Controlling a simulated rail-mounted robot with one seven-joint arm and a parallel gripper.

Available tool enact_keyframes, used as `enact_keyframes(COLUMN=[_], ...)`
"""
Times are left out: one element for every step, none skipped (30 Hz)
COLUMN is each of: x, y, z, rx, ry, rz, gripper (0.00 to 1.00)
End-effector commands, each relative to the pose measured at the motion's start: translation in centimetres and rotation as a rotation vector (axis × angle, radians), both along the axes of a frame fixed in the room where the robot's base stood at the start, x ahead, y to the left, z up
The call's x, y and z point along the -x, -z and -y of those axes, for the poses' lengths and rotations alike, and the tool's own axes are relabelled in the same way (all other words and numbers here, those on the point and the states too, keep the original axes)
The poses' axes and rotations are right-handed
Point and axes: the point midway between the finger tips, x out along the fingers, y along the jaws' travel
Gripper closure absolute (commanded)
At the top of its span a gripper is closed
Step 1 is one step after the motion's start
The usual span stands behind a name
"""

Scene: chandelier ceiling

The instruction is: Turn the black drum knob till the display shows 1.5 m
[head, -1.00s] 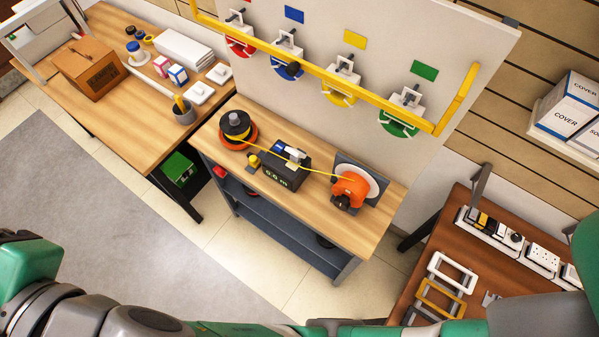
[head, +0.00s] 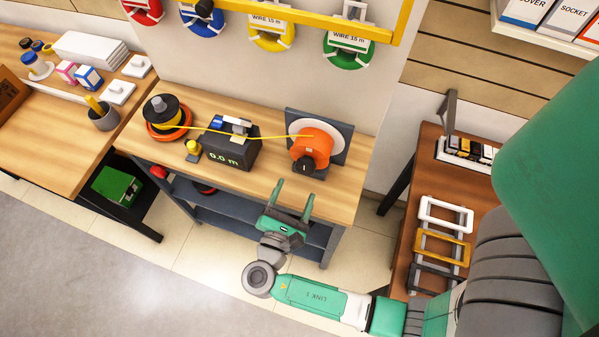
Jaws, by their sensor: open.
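The black drum knob (head: 304,166) sticks out from the front of the orange drum (head: 314,147), which is mounted on a dark upright plate at the right of the bench. The display (head: 223,159) on the dark meter box reads 0.0 m. A yellow wire (head: 254,136) runs from the black spool (head: 167,112) at the left, through the meter box, to the drum. My gripper (head: 292,195) is open and empty at the bench's front edge, a little below and in front of the knob in the head view, apart from it. Its fingers point up toward the drum.
A yellow knob or button (head: 193,148) stands left of the meter box. Coloured wire coils (head: 349,48) hang on the panel behind, under a yellow rail (head: 300,24). A side table (head: 427,150) with frames is at the right. The bench front between meter and drum is clear.

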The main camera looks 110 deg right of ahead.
Motion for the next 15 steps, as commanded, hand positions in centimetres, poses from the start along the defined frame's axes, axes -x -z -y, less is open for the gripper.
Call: enact_keyframes(x=[0.6, 1.0, 1.5, 1.9, 2.2, 2.7, 3.0, 3.3, 3.6, 3.8, 3.9, 4.1, 4.2, 4.3, 4.3], y=[0.0, 0.0, 0.0, 0.0, 0.0, 0.0, 0.0, 0.0, 0.0, 0.0, 0.0, 0.0, 0.0, 0.0, 0.0], z=[0.6, 1.1, 1.7, 2.2, 2.7, 3.2, 3.6, 4.0, 4.4, 4.6, 4.9, 5.1, 5.2, 5.3, 5.3], rx=[0.000, 0.000, 0.000, 0.001, 0.000, 0.000, 0.001, 0.000, 0.002, 0.001, 0.001, 0.001, 0.001, 0.001, 0.001], ry=[0.004, 0.003, 0.004, 0.004, 0.003, 0.003, 0.001, 0.002, 0.001, 0.000, -0.001, -0.001, -0.001, -0.001, -0.001], rz=[0.001, 0.001, 0.001, 0.002, 0.002, 0.002, 0.003, 0.004, 0.004, 0.005, 0.004, 0.004, 0.004, 0.004, 0.004], gripper=[0.33, 0.33, 0.33, 0.33, 0.33, 0.33, 0.33, 0.33, 0.33, 0.33, 0.33, 0.33, 0.33, 0.33, 0.33])
